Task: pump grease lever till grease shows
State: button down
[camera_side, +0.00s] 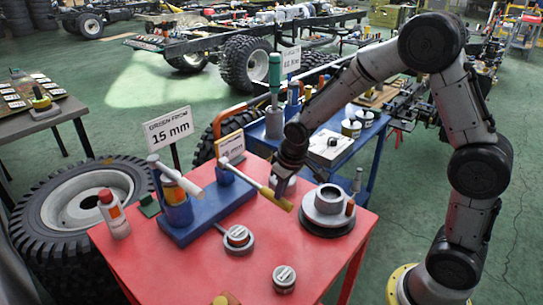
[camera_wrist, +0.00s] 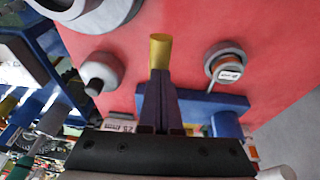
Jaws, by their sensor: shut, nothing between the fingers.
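A blue grease pump base (camera_side: 207,210) stands on the red table (camera_side: 240,268). A pale lever (camera_side: 246,178) with a yellow tip (camera_side: 284,204) slopes down to the right from it; in the wrist view the yellow tip (camera_wrist: 160,50) shows just beyond my fingers. A second pale lever (camera_side: 177,174) rises over a blue cup with an orange-labelled body. My gripper (camera_side: 282,187) is shut and empty beside the yellow-tipped lever; the wrist view shows its fingers together (camera_wrist: 159,88). I cannot tell whether they touch the lever. I cannot make out any grease.
A grey ring-shaped hub (camera_side: 329,200) stands right of my gripper, with small cylinders beside it. Round tins (camera_side: 284,278) and a red-capped bottle (camera_side: 112,214) are on the table. A sign reading "15 mm" (camera_side: 170,128) stands behind.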

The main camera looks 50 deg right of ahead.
jog(key=shift+s+f, duration=0.25)
jog(key=shift+f, duration=0.75)
jog(key=shift+r, duration=0.1)
jog(key=r, duration=0.4)
jog(key=shift+a+r, duration=0.3)
jog(key=shift+a, duration=0.1)
jog(key=s+r, duration=0.6)
jog(key=r, duration=0.2)
jog(key=shift+a+r, duration=0.3)
jog(key=shift+w, duration=0.1)
